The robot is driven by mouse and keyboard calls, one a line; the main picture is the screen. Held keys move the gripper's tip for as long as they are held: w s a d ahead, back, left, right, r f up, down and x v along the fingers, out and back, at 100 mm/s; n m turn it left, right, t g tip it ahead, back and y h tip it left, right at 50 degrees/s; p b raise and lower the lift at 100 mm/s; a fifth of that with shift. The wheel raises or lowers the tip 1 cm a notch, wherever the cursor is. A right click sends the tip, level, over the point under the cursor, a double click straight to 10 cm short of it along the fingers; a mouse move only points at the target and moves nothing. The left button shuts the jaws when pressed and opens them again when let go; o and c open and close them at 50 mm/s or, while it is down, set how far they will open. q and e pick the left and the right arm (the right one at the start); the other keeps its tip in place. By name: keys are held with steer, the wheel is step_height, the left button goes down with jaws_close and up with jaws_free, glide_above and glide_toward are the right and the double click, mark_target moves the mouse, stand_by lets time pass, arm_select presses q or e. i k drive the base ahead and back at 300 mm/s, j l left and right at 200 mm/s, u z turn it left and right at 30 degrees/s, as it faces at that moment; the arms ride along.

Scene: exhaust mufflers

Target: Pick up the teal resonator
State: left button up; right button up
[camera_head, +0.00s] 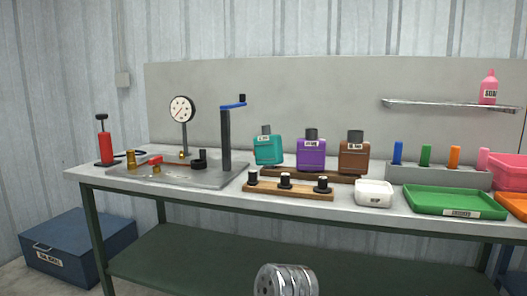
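The teal resonator (267,151) is a flat, rounded teal body with a white label and a dark grey neck on top. It stands leftmost of three similar bodies on a wooden rack (300,173) toward the back of the workbench, leaning slightly. The purple one (311,155) stands to its right, and the brown one (353,159) is at the right end. The lower edge of the teal resonator meets the rack, and nothing covers its front.
A fixture plate with a dial gauge (181,110) and a blue-handled post (226,137) stands left of the resonator. A wooden strip with black knobs (290,190) lies in front. A white bin (374,193) and green tray (455,201) are to the right.

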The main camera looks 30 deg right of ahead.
mark_target(268, 150)
steer(key=i+j+z, duration=0.2)
steer(key=i+j, duration=0.2)
steer(key=i, duration=0.25)
steer(key=i+j+z, duration=0.25)
steer(key=i+j, duration=0.25)
steer(key=i, duration=0.1)
